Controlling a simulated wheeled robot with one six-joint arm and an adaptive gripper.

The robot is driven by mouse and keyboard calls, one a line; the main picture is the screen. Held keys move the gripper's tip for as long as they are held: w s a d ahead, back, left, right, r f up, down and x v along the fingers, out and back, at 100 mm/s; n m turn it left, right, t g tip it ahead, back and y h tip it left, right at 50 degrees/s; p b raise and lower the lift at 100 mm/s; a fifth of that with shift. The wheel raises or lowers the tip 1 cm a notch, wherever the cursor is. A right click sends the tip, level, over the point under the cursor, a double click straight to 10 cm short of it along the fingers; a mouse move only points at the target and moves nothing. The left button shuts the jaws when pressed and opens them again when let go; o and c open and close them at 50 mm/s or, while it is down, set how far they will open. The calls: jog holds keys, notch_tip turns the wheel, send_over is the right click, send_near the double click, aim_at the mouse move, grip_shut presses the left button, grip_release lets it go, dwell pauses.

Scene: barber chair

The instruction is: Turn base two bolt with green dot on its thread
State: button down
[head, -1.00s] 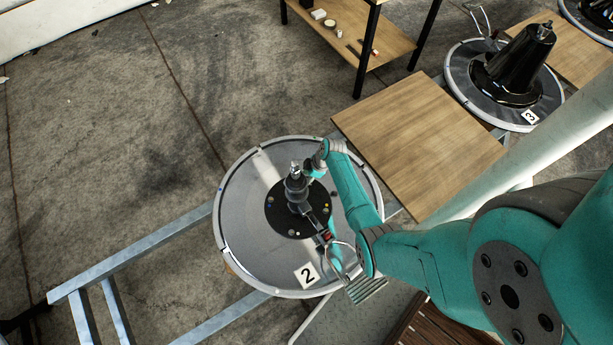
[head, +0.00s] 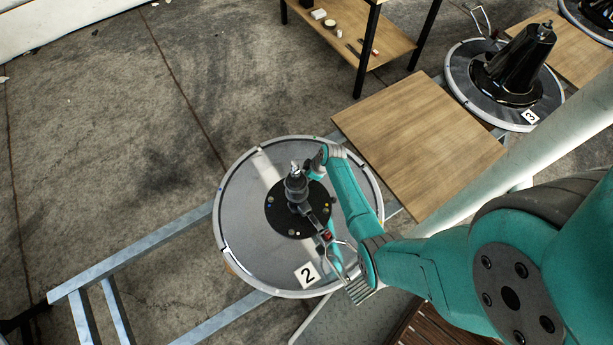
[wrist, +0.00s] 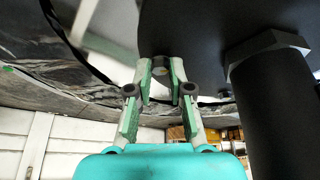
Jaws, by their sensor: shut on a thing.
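Base two (head: 250,250) is a round grey disc with a light rim and a "2" label (head: 306,275). A black round plate (head: 280,222) with several small bolts and coloured dots sits in its middle, around a dark upright post (head: 297,186). In the wrist view, my gripper (wrist: 160,66) has its two fingers shut on a small dark bolt (wrist: 160,71) at the edge of the black plate (wrist: 200,40). The post with its wide nut (wrist: 268,50) stands to the right of the fingers. In the head view, my fingers are hidden. I cannot see a dot on the held bolt.
A wooden board (head: 415,140) lies right of base two. Base three (head: 510,85), with a black cone, stands at the upper right. A low shelf (head: 345,35) holds small items. A metal frame (head: 130,255) runs left, and a pale pole (head: 500,180) crosses the right side. Open floor lies left.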

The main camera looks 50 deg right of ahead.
jog(key=m, duration=0.1)
jog(key=m+h, duration=0.1)
jog(key=m, duration=0.1)
jog(key=shift+a+m, duration=0.2)
jog(key=shift+m, duration=0.1)
jog(key=shift+a+m+h, duration=0.15)
jog(key=shift+m+h, duration=0.95)
jog(key=shift+m, duration=1.2)
jog(key=c, duration=1.1)
grip_release()
jog(key=shift+o, duration=0.2)
jog(key=shift+r, duration=0.1)
jog(key=v, duration=1.2)
jog(key=shift+s, duration=0.1)
